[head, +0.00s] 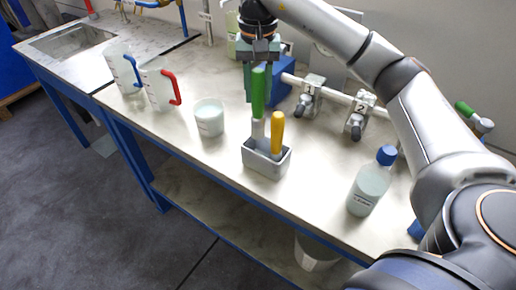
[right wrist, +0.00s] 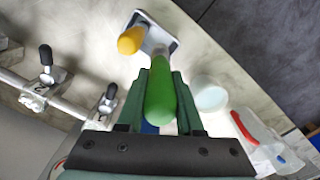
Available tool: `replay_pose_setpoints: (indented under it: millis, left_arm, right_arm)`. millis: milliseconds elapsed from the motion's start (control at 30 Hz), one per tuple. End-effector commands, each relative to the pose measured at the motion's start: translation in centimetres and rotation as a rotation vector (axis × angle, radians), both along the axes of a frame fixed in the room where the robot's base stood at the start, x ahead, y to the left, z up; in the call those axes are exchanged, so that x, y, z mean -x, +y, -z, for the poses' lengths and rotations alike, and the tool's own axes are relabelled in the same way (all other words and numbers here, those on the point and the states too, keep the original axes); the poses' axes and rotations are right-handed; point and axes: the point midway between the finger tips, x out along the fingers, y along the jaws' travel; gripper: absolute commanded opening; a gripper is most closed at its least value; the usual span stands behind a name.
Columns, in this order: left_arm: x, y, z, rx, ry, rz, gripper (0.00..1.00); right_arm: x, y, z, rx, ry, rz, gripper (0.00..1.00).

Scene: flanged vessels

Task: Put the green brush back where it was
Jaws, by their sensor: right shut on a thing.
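My right gripper (head: 260,92) is shut on the green brush (head: 258,97), pointing down over the bench. In the right wrist view the green handle (right wrist: 160,95) lies between the two fingers (right wrist: 160,112). The brush stands about upright, its grey lower part reaching down to the left side of the grey holder (head: 266,165). I cannot tell whether its tip is inside or rests on the bottom. A yellow brush (head: 277,132) stands in the right side of the holder. The holder also shows in the right wrist view (right wrist: 156,38). My left gripper is not in view.
A white tub (head: 209,118) stands left of the holder, and a blue-capped bottle (head: 369,184) stands to its right. Jugs with red (head: 162,88) and blue (head: 124,70) handles stand further left. Numbered valves (head: 308,97) on a pipe and a blue block (head: 283,72) lie behind.

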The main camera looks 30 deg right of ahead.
Motion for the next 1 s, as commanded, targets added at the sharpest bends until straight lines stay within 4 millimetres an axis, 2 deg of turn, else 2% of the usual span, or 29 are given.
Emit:
replay_pose_setpoints:
  millis: [33, 200, 433, 600, 967, 1000]
  left_arm:
    - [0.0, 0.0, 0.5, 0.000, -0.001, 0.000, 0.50]
    - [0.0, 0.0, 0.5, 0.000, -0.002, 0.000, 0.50]
    - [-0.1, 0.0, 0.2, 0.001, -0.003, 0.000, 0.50]
    - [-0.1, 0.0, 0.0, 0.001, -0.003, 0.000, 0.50]
    - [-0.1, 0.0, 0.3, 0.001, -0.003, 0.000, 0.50]
    - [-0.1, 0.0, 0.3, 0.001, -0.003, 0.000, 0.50]
  right_arm:
    - [0.1, 0.1, 1.4, -0.002, 0.006, -0.002, 0.00]
    - [0.1, 0.0, 4.1, -0.001, 0.004, -0.002, 0.00]
    - [0.1, 0.0, 5.8, 0.000, 0.002, -0.001, 0.00]
    - [0.1, 0.0, 8.2, 0.001, 0.004, 0.000, 0.00]
    - [0.0, 0.0, 8.9, -0.001, 0.001, -0.001, 0.00]
    - [0.0, 0.0, 9.0, -0.001, 0.001, -0.001, 0.36]
